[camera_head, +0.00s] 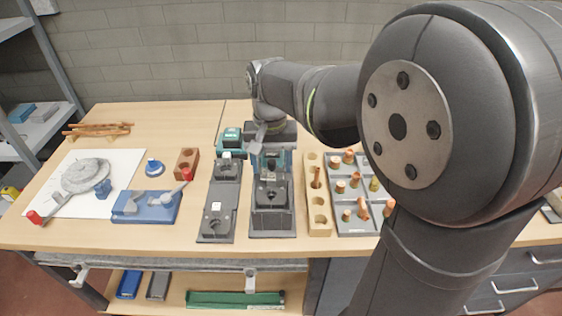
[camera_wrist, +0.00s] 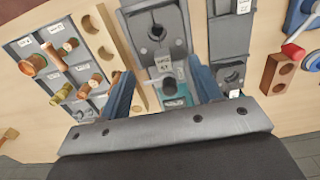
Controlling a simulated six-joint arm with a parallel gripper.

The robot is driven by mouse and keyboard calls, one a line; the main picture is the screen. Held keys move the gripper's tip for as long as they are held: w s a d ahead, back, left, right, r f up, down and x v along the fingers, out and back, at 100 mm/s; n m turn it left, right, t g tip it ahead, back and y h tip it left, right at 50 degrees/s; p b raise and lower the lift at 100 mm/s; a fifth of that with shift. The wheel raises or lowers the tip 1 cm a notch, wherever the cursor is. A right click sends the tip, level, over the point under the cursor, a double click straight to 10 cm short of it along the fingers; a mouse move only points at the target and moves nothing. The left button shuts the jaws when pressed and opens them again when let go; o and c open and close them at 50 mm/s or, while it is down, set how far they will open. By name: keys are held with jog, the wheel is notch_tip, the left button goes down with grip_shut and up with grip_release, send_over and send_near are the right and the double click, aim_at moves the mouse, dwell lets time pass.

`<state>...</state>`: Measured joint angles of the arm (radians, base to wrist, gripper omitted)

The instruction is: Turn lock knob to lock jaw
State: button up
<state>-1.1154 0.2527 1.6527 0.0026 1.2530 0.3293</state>
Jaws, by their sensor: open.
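A dark grey clamp fixture (camera_head: 272,222) lies on the bench in the middle of the head view, under the end of my arm. It also shows in the wrist view (camera_wrist: 172,18), with a round bored part and a small white label. A grey round knob (camera_wrist: 168,84) stands at the fixture's end, beside a teal patch; I take it as the lock knob. My gripper (camera_wrist: 163,88) is open, with a blue finger on each side of the knob and clear gaps between. Contact or exact height cannot be told. In the head view my gripper (camera_head: 271,158) partly hides the fixture's back end.
A second grey fixture (camera_head: 217,218) stands close on the left. A wooden hole block (camera_head: 318,207) and a grey tray (camera_head: 350,228) of copper fittings stand close on the right.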

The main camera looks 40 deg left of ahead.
jog(key=shift+g+h, duration=0.4)
jog(key=shift+h, duration=0.1)
jog(key=w+a, duration=0.1)
jog(key=w, duration=0.1)
jog(key=w+a+r, duration=0.1)
jog(key=w+a, duration=0.1)
jog(key=w+a+r, duration=0.1)
jog(key=w, duration=0.2)
jog(key=shift+a+r, duration=0.15)
jog(key=shift+a, duration=0.2)
jog(key=c, duration=1.1)
jog(key=shift+g+h, duration=0.3)
jog(key=shift+g, duration=0.1)
jog(key=w, duration=0.1)
jog(key=w+a+r, duration=0.1)
jog(key=w, duration=0.1)
jog(key=w+a, duration=0.1)
jog(key=w, duration=0.1)
jog(key=shift+w+r, duration=0.15)
grip_shut()
jog(key=s+d+f, duration=0.3)
jog(key=d+f, duration=0.1)
jog(key=f, duration=0.5)
jog(key=shift+s+d+f, duration=0.15)
jog(key=shift+s+f, duration=0.05)
jog(key=shift+s, duration=0.15)
